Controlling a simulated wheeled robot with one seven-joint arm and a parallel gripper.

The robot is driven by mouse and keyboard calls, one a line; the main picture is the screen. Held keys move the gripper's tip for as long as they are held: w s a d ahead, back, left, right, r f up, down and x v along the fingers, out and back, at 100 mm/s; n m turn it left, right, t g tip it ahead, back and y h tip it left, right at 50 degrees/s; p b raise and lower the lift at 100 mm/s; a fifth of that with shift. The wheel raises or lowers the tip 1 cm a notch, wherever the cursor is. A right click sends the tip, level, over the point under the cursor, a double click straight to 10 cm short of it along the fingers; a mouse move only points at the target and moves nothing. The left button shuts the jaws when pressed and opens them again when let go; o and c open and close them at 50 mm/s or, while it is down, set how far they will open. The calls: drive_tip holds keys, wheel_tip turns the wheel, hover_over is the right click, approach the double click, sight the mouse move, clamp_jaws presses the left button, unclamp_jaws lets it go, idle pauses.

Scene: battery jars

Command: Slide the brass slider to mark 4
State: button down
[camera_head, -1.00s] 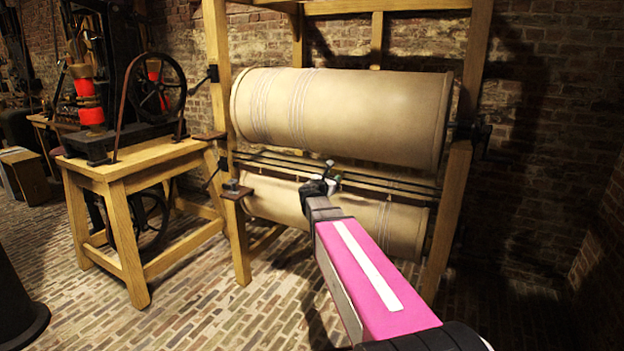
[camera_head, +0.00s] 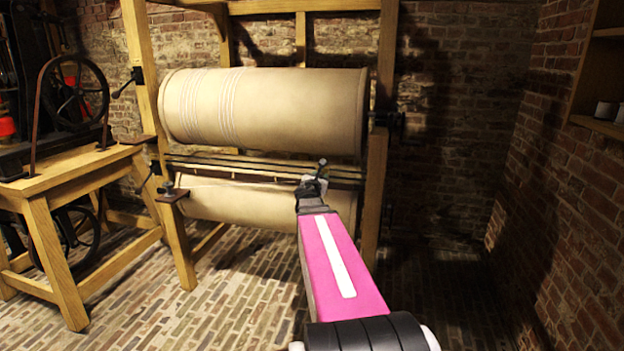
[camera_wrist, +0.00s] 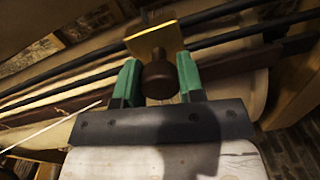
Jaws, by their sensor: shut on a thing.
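The brass slider shows in the wrist view as a brass plate (camera_wrist: 155,42) with a dark brown round knob (camera_wrist: 160,80). It sits on dark rails that run across the view. My gripper (camera_wrist: 158,82) has green fingertips closed on the two sides of the knob. In the head view my gripper (camera_head: 313,186) is at the rails (camera_head: 250,168) between the two rollers, right of their middle. The slider is mostly hidden there behind my gripper. No numbered marks can be read in either view.
A large cream roller (camera_head: 270,105) is above the rails and another (camera_head: 235,205) below. A wooden post (camera_head: 374,190) stands at the right end of the rails. A wooden bench with a wheel (camera_head: 75,92) stands at left. The brick floor at right is clear.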

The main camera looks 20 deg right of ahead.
drive_tip(key=shift+s+d, duration=0.15)
drive_tip(key=shift+s, duration=0.1)
drive_tip(key=c, duration=0.7)
unclamp_jaws()
drive_tip(key=shift+d, duration=0.1)
drive_tip(key=shift+c, duration=0.2)
drive_tip(key=v, duration=1)
drive_tip(key=shift+s+a, duration=0.25)
drive_tip(key=shift+a, duration=0.1)
drive_tip(key=shift+f, duration=0.15)
